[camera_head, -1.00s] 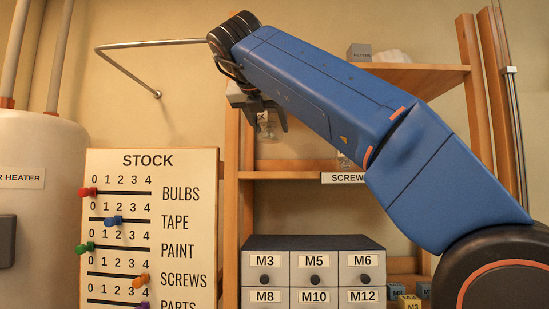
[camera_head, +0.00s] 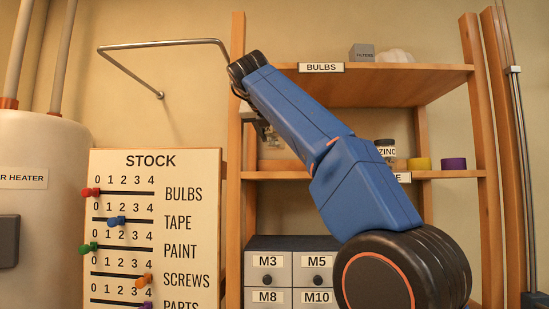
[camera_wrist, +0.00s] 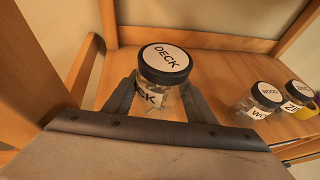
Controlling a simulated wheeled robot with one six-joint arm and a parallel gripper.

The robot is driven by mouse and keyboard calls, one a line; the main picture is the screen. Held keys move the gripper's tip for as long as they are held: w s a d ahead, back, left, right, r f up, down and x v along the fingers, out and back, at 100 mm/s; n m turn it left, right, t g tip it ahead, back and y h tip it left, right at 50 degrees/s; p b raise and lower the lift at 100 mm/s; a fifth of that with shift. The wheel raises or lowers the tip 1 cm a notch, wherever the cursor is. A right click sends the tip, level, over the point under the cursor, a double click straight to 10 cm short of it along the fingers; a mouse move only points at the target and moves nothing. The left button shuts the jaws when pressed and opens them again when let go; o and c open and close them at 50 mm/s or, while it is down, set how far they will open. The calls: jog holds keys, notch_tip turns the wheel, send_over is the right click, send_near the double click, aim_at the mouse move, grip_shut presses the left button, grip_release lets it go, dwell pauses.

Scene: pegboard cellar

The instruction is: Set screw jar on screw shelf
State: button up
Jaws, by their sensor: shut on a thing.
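My gripper (camera_wrist: 160,105) is shut on a clear glass jar (camera_wrist: 162,72) with a black-rimmed white lid marked DECK. In the head view my gripper (camera_head: 268,132) is at the left end of the middle shelf (camera_head: 262,175), above its front edge. The held jar is mostly hidden there. The wrist view shows the jar upright over the wooden shelf board (camera_wrist: 222,68); I cannot tell whether it touches. A WOOD jar (camera_wrist: 262,98) and a ZINC jar (camera_wrist: 296,96) stand to its right. My arm hides most of the shelf's front label.
The ZINC jar (camera_head: 386,149), a yellow roll (camera_head: 419,164) and a purple roll (camera_head: 453,164) line the shelf's right part. The left upright (camera_head: 236,120) is close to my gripper. A BULBS shelf (camera_head: 400,75) is above. Bare board separates the held jar from the WOOD jar.

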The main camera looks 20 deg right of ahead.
jog(key=shift+s+f, duration=0.15)
jog(key=shift+f, duration=2.95)
jog(key=shift+w+f, duration=0.25)
jog(key=shift+f, duration=0.1)
jog(key=shift+f, duration=0.15)
jog(key=o, duration=1.5)
jog(key=shift+c, duration=0.2)
jog(key=shift+s+r, duration=0.1)
jog(key=shift+r, duration=0.15)
jog(key=v, duration=1.1)
jog(key=shift+s+a, duration=0.25)
jog(key=shift+s, duration=0.05)
jog(key=shift+r, duration=0.1)
